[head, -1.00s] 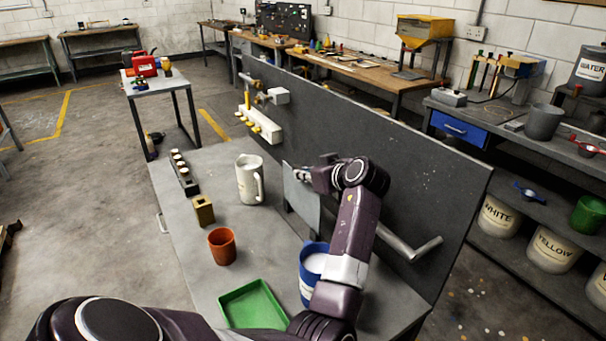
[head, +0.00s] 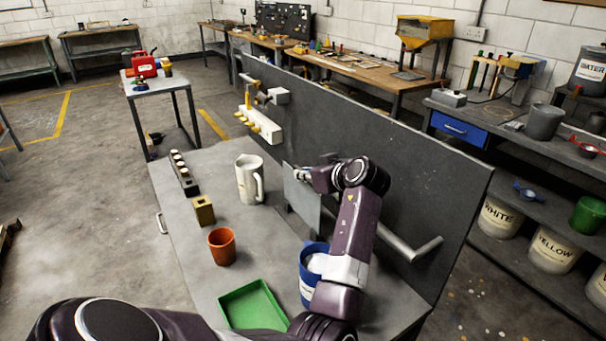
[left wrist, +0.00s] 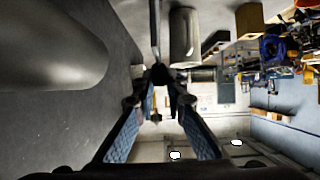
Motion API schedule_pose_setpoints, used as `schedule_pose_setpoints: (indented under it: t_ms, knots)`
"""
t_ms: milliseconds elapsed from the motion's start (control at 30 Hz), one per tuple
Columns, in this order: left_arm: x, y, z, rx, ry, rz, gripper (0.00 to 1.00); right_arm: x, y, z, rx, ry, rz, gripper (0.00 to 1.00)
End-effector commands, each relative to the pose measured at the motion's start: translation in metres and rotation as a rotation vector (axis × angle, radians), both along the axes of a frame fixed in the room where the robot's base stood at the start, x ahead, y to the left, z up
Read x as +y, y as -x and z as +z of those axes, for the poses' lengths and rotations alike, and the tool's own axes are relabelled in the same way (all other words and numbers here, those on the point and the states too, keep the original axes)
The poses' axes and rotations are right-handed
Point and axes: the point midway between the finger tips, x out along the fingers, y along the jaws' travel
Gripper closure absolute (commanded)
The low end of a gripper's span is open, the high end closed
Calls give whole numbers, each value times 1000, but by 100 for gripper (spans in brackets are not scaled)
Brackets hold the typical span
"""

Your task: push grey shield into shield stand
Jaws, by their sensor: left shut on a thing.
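The grey shield (head: 305,207) is a thin upright plate on the bench, close to the tall dark panel. My left gripper (head: 302,174) is at the shield's upper edge and shut on it. In the left wrist view the two fingers (left wrist: 161,80) converge on a thin dark edge. A dark piece (head: 288,209) at the shield's lower left looks like part of the shield stand; the rest is hidden by the shield and my arm. I cannot tell how deep the shield sits in it. My right gripper does not show.
A white mug (head: 247,181) stands left of the shield. An orange cup (head: 222,247), a green tray (head: 252,308) and a brass block (head: 203,210) are on the bench. A blue tub (head: 309,262) is partly behind my left arm. The dark panel (head: 420,190) closes the right side.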

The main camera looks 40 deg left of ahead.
Motion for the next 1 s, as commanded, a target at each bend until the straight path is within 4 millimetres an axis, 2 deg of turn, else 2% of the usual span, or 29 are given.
schedule_pose_setpoints:
  t_ms: [33,267,1000]
  knots:
    - [-4,-4,2,-10,3,-8,100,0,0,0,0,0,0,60]
    - [-4,-4,-2,-8,3,-9,100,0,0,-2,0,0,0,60]
    - [-4,-4,8,-12,1,-8,100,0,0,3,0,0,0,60]
